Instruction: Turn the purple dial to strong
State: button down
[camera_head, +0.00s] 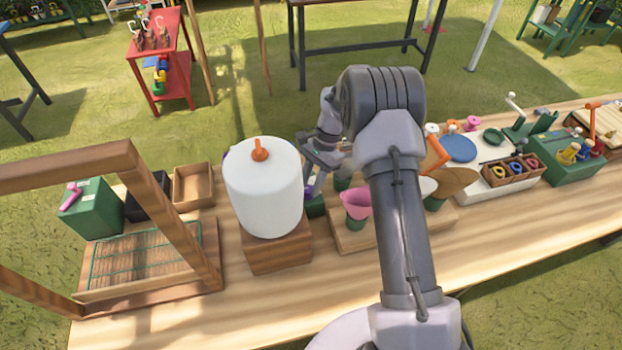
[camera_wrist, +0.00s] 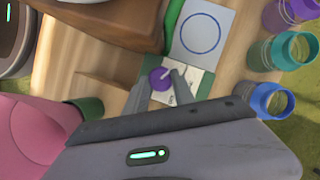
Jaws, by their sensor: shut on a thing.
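The purple dial (camera_wrist: 160,79) shows in the wrist view, a round knob with a white pointer line slanting toward the upper right. It sits on a green block with a cream label plate (camera_wrist: 195,82) beside it; the lettering is too small to read. My gripper (camera_wrist: 160,86) is shut on the dial, one grey finger on each side. In the head view my gripper (camera_head: 316,182) reaches down behind the white tank, over a green block (camera_head: 315,207).
A white tank with an orange knob (camera_head: 263,185) on a wooden block stands close left of my gripper. A pink funnel (camera_head: 356,202) stands close right. A white card with a blue ring (camera_wrist: 203,32) and several coloured cups (camera_wrist: 270,101) lie near the dial.

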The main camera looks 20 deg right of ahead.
jog(key=c, duration=1.1)
grip_release()
jog(key=shift+o, duration=0.2)
jog(key=p+v, duration=0.5)
jog(key=v, duration=1.2)
jog(key=shift+r, duration=0.25)
